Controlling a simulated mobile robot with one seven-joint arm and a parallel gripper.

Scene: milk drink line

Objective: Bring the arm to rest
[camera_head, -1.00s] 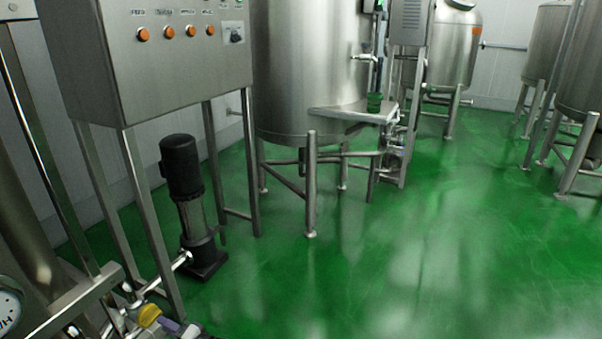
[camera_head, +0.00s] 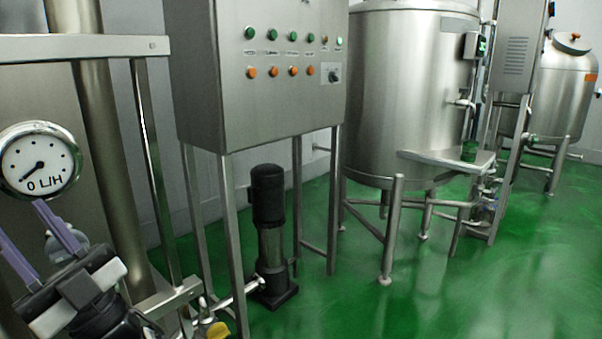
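My gripper (camera_head: 24,222) is at the lower left, a black and white body with two purple fingers pointing up and left. The fingers stand apart with nothing seen between them, just below a round gauge (camera_head: 40,160) reading "0 L/H" in the picture. I cannot tell whether a finger touches anything behind it. A small grey part shows behind the right finger. The rest of my arm is mostly cut off by the bottom edge.
A steel control cabinet (camera_head: 285,110) with green and orange buttons stands on legs. A black pump (camera_head: 268,200) is under it. A large steel tank (camera_head: 410,100) with a side shelf is to the right, another tank (camera_head: 562,90) behind. A yellow-handled valve (camera_head: 217,330) is low. Green floor (camera_head: 450,300) is open at lower right.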

